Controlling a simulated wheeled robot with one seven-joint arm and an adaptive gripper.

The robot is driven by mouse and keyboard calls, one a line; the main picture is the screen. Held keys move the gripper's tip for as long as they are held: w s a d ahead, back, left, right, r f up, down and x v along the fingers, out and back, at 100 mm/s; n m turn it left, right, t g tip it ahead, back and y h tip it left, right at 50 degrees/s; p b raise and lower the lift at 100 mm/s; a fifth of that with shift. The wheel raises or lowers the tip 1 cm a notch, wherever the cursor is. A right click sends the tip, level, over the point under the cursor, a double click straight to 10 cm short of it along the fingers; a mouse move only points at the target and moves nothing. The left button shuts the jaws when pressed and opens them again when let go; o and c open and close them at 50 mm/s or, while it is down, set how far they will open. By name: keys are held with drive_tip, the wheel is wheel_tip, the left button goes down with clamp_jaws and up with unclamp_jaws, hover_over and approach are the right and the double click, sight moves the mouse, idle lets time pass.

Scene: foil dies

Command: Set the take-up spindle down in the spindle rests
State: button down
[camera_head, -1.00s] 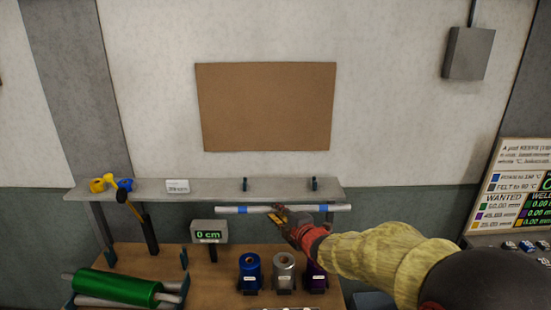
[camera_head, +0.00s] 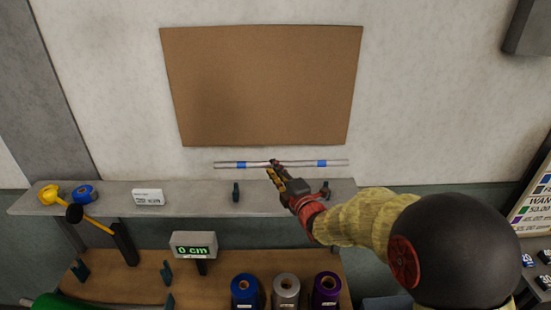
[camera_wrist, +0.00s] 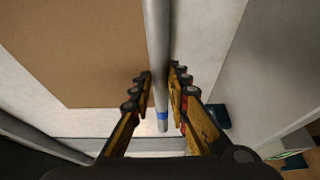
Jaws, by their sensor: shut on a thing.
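The take-up spindle is a thin silver rod (camera_head: 230,164) with two blue bands. It is held level above the back shelf, in front of the wall board. My gripper (camera_head: 276,168) is shut on it near its middle. In the wrist view the spindle (camera_wrist: 157,45) runs between the fingers (camera_wrist: 162,82), with one blue band showing below them.
The grey shelf (camera_head: 190,205) holds a yellow tape roll (camera_head: 48,195), a blue roll (camera_head: 85,194) and a white label block (camera_head: 148,197).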

drive_tip(key=shift+f+b, duration=0.35)
drive_tip(key=shift+f, duration=2.25)
wheel_tip(320, 180, down, 4)
drive_tip(key=b, duration=0.5)
drive_tip(key=shift+b, duration=0.3)
drive_tip(key=c, duration=1.7)
unclamp_jaws()
drive_tip(key=shift+o, duration=0.4)
drive_tip(key=shift+f, duration=0.15)
drive_tip(key=shift+s+d, duration=0.1)
drive_tip(key=shift+s, duration=0.05)
drive_tip(key=v, duration=0.7)
drive_tip(key=shift+s, duration=0.35)
